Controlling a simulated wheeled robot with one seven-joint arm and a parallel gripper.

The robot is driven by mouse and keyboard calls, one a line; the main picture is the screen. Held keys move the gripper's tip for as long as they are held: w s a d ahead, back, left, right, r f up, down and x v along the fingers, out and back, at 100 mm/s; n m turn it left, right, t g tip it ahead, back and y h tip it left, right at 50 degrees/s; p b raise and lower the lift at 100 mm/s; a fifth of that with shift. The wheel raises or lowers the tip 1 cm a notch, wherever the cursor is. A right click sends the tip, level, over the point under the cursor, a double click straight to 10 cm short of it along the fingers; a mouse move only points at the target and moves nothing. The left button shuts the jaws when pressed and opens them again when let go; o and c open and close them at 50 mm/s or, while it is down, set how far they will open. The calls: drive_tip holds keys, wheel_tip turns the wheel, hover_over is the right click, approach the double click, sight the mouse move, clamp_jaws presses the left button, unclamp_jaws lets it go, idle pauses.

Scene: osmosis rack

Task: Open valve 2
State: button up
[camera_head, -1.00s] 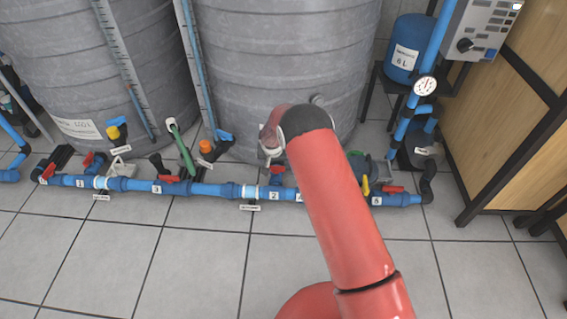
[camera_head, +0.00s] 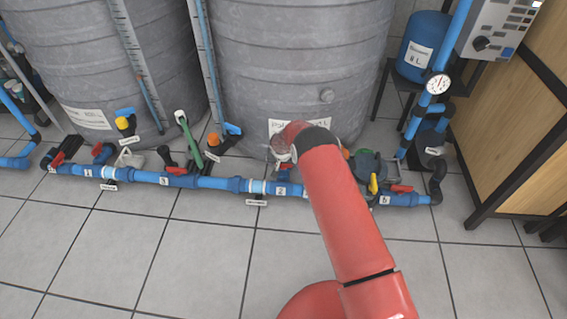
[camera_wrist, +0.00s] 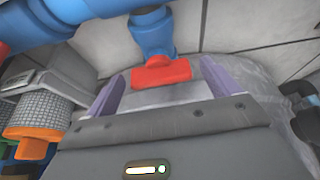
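The pipe marked 2 (camera_head: 282,190) runs along the floor in front of the right tank. In the wrist view, a red valve handle (camera_wrist: 161,73) sits below a blue valve body (camera_wrist: 152,35). My gripper (camera_wrist: 160,86) is open, with one purple finger on each side of the red handle. The fingers look apart from the handle; I cannot tell how deep it lies between them. In the head view my arm and wrist cover most of the gripper and of the valve by number 2.
Two large grey tanks (camera_head: 300,60) rise behind. The tiled floor (camera_head: 190,240) in front is clear.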

drive_tip(key=c, duration=0.9)
drive_tip(key=shift+f+b, duration=0.1)
drive_tip(key=shift+b, duration=0.2)
drive_tip(key=n+b, duration=0.1)
drive_tip(key=n+y+b, duration=0.1)
drive_tip(key=n, duration=0.1)
drive_tip(key=shift+w+d+f, duration=0.1)
drive_tip(key=shift+d, duration=0.1)
drive_tip(key=n+y+b, duration=0.1)
drive_tip(key=n, duration=0.1)
drive_tip(key=n+y+b, duration=0.1)
drive_tip(key=n, duration=0.1)
drive_tip(key=shift+n+g+b, duration=0.35)
drive_tip(key=shift+n+g, duration=0.05)
drive_tip(key=n, duration=0.2)
drive_tip(key=n+g+y, duration=0.1)
drive_tip(key=n, duration=0.2)
drive_tip(key=shift+w+d+r+g, duration=0.15)
drive_tip(key=shift+w+r+g, duration=0.05)
drive_tip(key=shift+g, duration=0.1)
drive_tip(key=n+g, duration=0.1)
drive_tip(key=n, duration=0.4)
drive_tip(key=shift+w+g+y, duration=0.1)
drive_tip(key=shift+g+y, duration=0.3)
drive_tip(key=o, duration=1)
